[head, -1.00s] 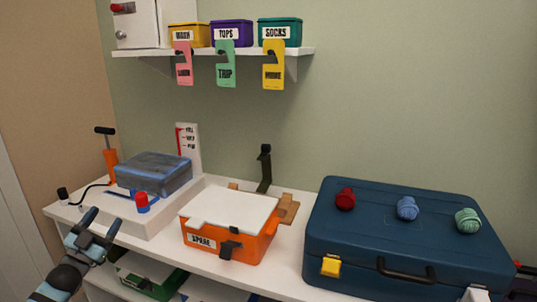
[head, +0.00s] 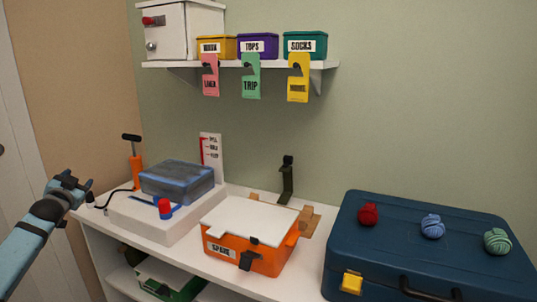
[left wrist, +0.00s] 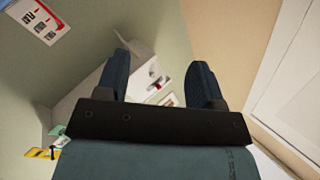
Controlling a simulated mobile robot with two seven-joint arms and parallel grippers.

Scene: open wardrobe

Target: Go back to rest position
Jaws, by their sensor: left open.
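My left gripper (head: 73,184) is at the left of the head view, raised beside the left end of the white counter. It is empty and touches nothing that I can see. In the left wrist view, its two dark fingers (left wrist: 165,85) stand apart with nothing between them. Beyond them, the white cabinet box (left wrist: 152,80) and the hanging tags show, out of reach. My right gripper is in neither view.
An orange SPARE box (head: 245,262) with a white lid stands on the counter. A blue suitcase (head: 400,235) with several yarn balls is at right. A blue-grey block (head: 177,182) lies on a white base (head: 150,222). A wall shelf (head: 250,65) holds small bins.

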